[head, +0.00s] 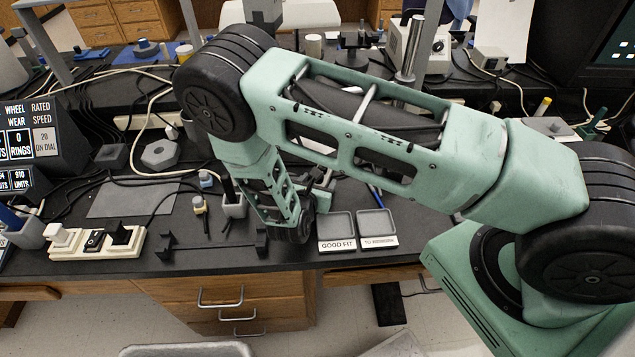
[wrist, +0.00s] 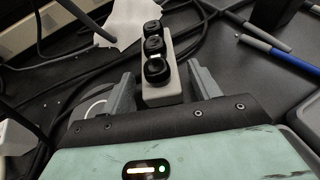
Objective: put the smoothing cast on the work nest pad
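My gripper (wrist: 162,92) shows in the wrist view with its two grey fingers apart. A pale bar (wrist: 162,92) with several round black knobs on top stands between and beyond the fingers, and I see narrow gaps on both sides of it. I cannot tell whether this bar is the smoothing cast.
Two grey trays stand right of my arm, one labelled GOOD FIT (head: 337,226), the other beside it (head: 376,222). A white switch strip (head: 95,240), a hexagonal grey block (head: 160,153), a cup (head: 234,205) and loose cables lie at the left. A blue pen (wrist: 292,62) lies right of the gripper.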

